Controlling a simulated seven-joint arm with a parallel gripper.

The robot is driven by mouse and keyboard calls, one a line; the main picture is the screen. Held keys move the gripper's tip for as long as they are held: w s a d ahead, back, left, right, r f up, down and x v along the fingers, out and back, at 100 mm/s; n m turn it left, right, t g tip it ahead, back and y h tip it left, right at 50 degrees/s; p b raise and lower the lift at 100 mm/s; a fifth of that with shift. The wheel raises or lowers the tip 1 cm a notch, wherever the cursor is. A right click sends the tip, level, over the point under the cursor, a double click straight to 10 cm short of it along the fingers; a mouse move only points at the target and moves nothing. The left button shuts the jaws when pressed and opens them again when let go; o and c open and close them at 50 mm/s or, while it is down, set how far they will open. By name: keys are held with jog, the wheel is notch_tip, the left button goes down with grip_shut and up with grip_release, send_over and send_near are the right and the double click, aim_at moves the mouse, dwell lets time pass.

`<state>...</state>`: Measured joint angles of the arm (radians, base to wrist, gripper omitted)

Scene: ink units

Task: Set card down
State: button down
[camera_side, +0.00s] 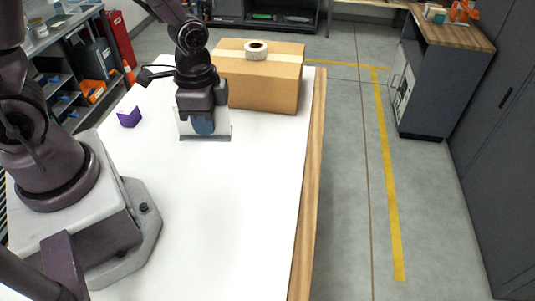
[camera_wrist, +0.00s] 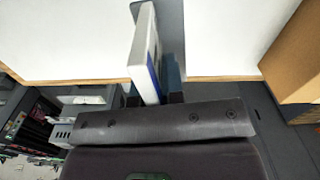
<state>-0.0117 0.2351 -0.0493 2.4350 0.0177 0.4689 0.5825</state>
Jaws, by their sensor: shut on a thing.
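The card (camera_side: 186,128) is a thin, pale, upright panel at the far part of the white table. In the wrist view the card (camera_wrist: 146,50) shows as a white slab with a blue edge, seen nearly edge-on. My gripper (camera_side: 204,124) points down and is shut on the card, with a blue finger pad against its face. The gripper (camera_wrist: 154,90) also shows at the base of the slab in the wrist view. A grey plate (camera_side: 222,136) lies at the card's lower edge. I cannot tell whether the card touches it.
A cardboard box (camera_side: 262,82) with a tape roll (camera_side: 256,50) on top stands close behind and right of my gripper. A small purple bracket (camera_side: 129,118) lies to the left. The white tabletop (camera_side: 220,220) in front is clear, with a wooden edge (camera_side: 308,200) at right.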

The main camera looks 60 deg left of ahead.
jog(key=shift+d+f+m, duration=0.1)
jog(key=shift+d+m, duration=0.15)
jog(key=shift+m, duration=0.55)
jog(key=w+f, duration=0.3)
jog(key=w, duration=0.1)
jog(key=w+f, duration=0.3)
jog(key=w, duration=0.1)
jog(key=w+f, duration=0.3)
jog(key=w, duration=0.1)
jog(key=shift+w+d, duration=0.3)
jog(key=shift+w, duration=0.1)
jog(key=shift+w+f, duration=0.15)
jog(key=shift+w, duration=0.05)
jog(key=shift+w+f, duration=0.15)
jog(key=shift+f, duration=0.8)
jog(key=shift+w+f, duration=0.15)
jog(key=shift+f, duration=0.75)
jog(key=c, duration=1.2)
grip_release()
jog(key=shift+f, duration=0.15)
jog(key=shift+c, duration=0.2)
